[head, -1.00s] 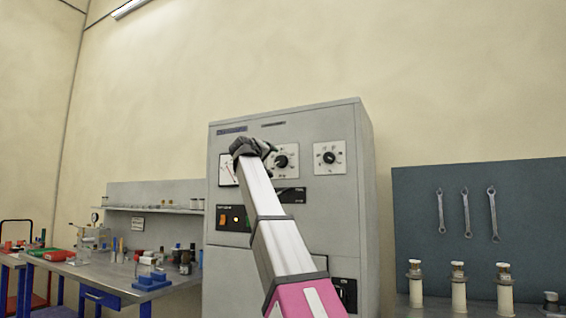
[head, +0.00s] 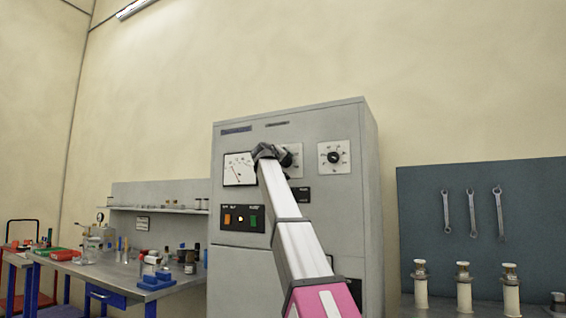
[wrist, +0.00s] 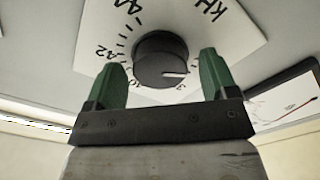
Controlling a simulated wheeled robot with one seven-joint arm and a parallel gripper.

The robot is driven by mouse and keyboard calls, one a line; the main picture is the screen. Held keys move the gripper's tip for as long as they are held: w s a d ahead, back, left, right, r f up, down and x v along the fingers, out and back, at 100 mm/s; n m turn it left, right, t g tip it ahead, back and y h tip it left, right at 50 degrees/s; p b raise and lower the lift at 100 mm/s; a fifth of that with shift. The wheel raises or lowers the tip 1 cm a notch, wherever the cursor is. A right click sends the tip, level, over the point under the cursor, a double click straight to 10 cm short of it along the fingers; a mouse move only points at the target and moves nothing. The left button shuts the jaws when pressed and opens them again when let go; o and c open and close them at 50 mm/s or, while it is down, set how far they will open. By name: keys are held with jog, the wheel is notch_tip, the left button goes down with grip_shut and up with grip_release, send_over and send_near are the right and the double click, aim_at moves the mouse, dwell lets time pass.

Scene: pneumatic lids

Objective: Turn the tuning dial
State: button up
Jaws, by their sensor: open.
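The tuning dial (wrist: 162,60) is a round black knob with a white pointer mark, on a white plate with printed numbers and ticks. In the wrist view it shows between the two green fingers of my gripper (wrist: 163,68). The fingers are apart, one on each side of the knob; I see a gap on both sides, but cannot tell the depth. In the head view my gripper (head: 273,152) covers the left part of the dial's plate (head: 297,166).
The grey cabinet (head: 233,268) also bears a needle gauge (head: 239,169) left of my gripper, a second dial (head: 333,156) to the right, and coloured buttons (head: 240,218) below. A cluttered workbench (head: 115,276) stands left; a wrench board (head: 520,200) hangs right.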

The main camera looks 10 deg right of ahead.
jog(key=c, duration=0.9)
jog(key=shift+m, duration=0.3)
jog(key=m, duration=1.3)
jog(key=o, duration=0.9)
